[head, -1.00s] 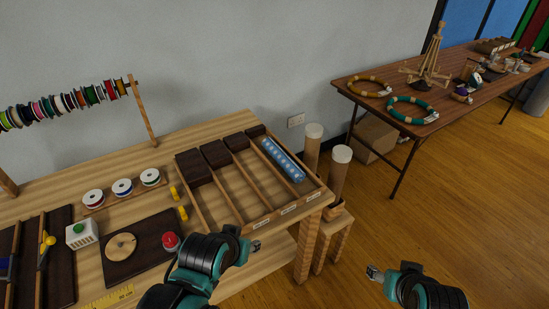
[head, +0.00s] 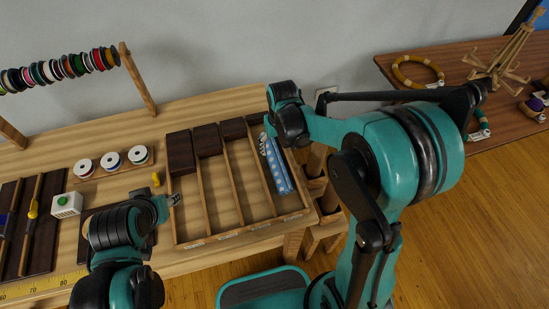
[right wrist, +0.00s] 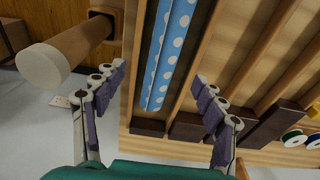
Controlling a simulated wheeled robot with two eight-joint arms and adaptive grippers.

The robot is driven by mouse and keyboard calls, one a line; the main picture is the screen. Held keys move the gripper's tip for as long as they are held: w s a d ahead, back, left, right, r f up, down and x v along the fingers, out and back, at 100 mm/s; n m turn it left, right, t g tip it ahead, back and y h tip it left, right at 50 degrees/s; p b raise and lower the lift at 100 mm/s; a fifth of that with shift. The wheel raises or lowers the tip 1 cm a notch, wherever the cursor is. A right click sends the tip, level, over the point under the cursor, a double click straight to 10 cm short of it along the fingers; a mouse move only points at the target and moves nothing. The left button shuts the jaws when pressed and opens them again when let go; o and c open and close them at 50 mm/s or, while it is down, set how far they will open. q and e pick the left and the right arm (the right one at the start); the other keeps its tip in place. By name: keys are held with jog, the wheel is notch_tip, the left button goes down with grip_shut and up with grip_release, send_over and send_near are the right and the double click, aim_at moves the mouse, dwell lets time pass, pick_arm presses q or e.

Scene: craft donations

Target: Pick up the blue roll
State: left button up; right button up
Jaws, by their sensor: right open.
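The blue roll with white dots (head: 280,176) lies lengthwise in the rightmost compartment of the wooden tray (head: 222,234). Its far end is partly hidden by my right gripper (head: 266,142) in the head view. In the right wrist view the roll (right wrist: 168,50) shows between the two spread fingers of my right gripper (right wrist: 160,82), with gaps on both sides. The right gripper is open and empty, over the far end of the roll. My left gripper (head: 172,200) is beside the tray's left edge; its finger opening is not clear.
Dark brown blocks (head: 181,152) fill the back of the other compartments, whose fronts are bare. A tall tube with a pale cap (right wrist: 45,66) stands close beside the tray. Spools (head: 138,155) and a white box (head: 67,204) are on the left.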

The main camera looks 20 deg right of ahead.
aim_at(275, 158)
notch_tip(275, 158, down, 2)
jog(key=shift+a+f+b, duration=0.1)
jog(key=shift+a+b, duration=0.05)
jog(key=shift+b, duration=0.2)
jog(key=f, duration=0.1)
jog(key=f+b, duration=0.1)
jog(key=f, duration=0.1)
jog(key=f+b, duration=0.1)
jog(key=shift+w+a+f, duration=0.2)
jog(key=shift+w+a, duration=0.05)
jog(key=shift+w+f, duration=0.1)
jog(key=shift+f, duration=0.3)
jog(key=shift+r, duration=0.1)
jog(key=shift+c, duration=1.2)
jog(key=c, duration=1.1)
